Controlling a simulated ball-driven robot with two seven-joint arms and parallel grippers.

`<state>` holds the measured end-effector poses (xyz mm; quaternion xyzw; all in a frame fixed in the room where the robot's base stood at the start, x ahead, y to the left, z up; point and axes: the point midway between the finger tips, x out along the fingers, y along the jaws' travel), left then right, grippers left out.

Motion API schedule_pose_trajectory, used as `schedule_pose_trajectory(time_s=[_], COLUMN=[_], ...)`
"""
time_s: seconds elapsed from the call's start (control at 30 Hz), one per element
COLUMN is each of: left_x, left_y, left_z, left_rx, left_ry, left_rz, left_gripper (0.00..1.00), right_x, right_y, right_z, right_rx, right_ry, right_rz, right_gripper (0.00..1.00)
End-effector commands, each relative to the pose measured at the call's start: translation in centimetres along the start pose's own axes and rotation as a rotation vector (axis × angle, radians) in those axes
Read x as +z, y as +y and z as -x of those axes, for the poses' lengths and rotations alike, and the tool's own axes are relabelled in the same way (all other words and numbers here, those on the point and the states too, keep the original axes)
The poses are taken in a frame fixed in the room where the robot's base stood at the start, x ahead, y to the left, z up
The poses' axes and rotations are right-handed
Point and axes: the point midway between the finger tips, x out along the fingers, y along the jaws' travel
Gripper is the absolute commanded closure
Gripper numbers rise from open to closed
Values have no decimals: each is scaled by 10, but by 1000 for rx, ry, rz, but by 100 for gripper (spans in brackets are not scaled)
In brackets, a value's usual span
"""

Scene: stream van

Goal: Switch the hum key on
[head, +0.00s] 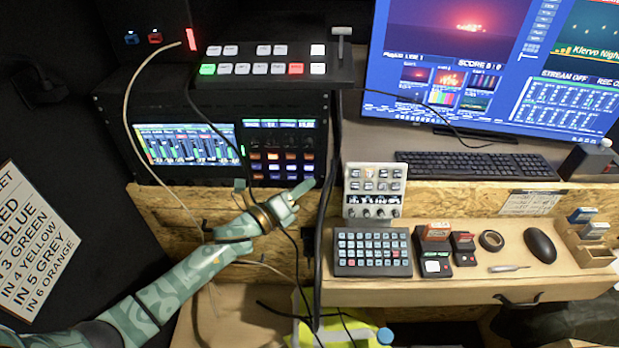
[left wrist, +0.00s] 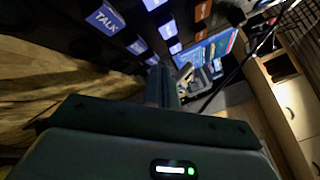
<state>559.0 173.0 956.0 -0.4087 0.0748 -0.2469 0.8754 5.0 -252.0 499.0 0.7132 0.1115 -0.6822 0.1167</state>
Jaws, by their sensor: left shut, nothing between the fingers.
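The rack panel (head: 285,152) with rows of lit orange, white and blue keys is left of the middle in the head view. No label reading hum can be made out, so I cannot tell which key it is. In the left wrist view a lit key (left wrist: 105,18) reads TALK, with more blue-white keys and orange keys to its right. My left gripper (head: 301,188) is shut and empty, in front of the panel's lower right corner. Its fingers also show in the left wrist view (left wrist: 163,86), below the keys. Whether they touch the panel I cannot tell. My right gripper is not seen.
A switcher (head: 262,68) sits on top of the rack. Loose cables hang beside my left gripper. To the right are a small white-faced panel (head: 374,190), a button pad (head: 372,252), a keyboard (head: 475,165) and a mouse (head: 540,246) on the wooden desk.

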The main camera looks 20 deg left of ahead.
Motion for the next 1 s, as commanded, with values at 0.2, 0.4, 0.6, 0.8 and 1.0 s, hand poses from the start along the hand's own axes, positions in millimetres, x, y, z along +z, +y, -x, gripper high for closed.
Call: schedule_pose_trajectory(time_s=[0.2,0.4,0.6,0.8,1.0], left_x=[1,2,3,-1,-5], left_y=[1,2,2,-2,-5], left_z=[-1,-3,-3,1,7], left_rx=[0,0,0,-1,0], left_ry=[0,0,0,0,0], left_rz=[0,0,0,0,0], left_gripper=[100,100,100,100,100], right_x=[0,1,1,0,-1], right_y=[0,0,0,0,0], right_z=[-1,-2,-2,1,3], right_rx=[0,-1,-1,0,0], right_ry=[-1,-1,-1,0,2], right_rz=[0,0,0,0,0], right_gripper=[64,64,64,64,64])
